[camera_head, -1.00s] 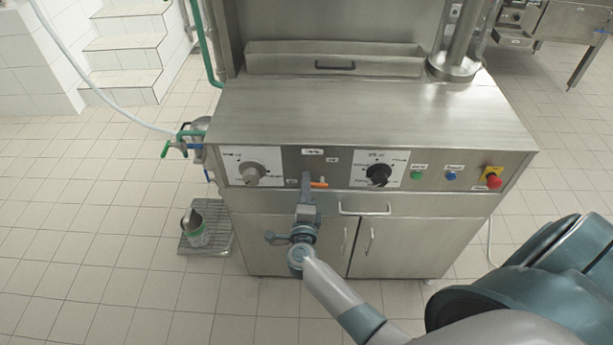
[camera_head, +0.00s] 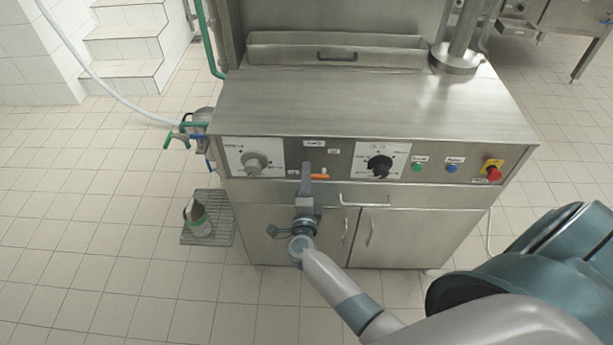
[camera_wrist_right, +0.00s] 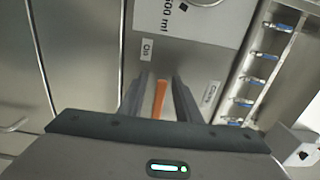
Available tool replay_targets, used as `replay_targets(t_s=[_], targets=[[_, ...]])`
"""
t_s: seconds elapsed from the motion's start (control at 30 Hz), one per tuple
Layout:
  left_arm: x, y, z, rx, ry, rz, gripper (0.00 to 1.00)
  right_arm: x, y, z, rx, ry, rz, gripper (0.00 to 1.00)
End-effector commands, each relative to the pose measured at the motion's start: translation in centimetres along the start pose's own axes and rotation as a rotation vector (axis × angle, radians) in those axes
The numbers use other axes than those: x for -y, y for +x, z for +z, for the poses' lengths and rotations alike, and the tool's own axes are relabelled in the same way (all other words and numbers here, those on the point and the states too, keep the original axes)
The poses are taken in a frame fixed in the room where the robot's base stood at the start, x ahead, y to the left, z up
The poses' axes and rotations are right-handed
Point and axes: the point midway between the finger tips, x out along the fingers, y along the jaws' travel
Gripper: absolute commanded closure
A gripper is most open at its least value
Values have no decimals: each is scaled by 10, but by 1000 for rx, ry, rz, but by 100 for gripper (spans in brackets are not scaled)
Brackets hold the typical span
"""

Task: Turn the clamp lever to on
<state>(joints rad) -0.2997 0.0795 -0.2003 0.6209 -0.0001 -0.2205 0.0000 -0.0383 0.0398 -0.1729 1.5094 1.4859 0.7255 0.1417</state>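The clamp lever is a small orange handle (camera_head: 319,177) on the front panel of the steel machine, pointing sideways in the head view. In the right wrist view the orange lever (camera_wrist_right: 159,98) shows between the two dark fingers of my right gripper (camera_wrist_right: 159,100). The fingers are apart, with gaps beside the lever, so the gripper is open. In the head view my right gripper (camera_head: 306,170) is at the panel, just left of the lever. An "On" label (camera_wrist_right: 147,49) lies beyond the lever, and a "Clamp" label (camera_wrist_right: 210,93) is to its right. My left gripper is not in view.
On the panel are a grey knob (camera_head: 253,163), a black knob (camera_head: 379,166), green (camera_head: 417,167) and blue (camera_head: 451,168) buttons and a red emergency stop (camera_head: 493,173). A can (camera_head: 197,218) stands on a floor grate (camera_head: 222,236) at left.

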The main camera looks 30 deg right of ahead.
Motion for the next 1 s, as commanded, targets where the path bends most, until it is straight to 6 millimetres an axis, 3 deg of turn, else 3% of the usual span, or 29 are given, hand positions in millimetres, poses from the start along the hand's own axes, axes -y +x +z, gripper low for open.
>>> replay_targets(t_s=[0.27,0.47,1.0], targets=[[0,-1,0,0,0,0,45,1,-4,0,-1,0,0,70],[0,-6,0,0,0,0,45,1,-22,0,-1,2,1,70],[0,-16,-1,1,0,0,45,0,-125,0,-1,0,3,70]])
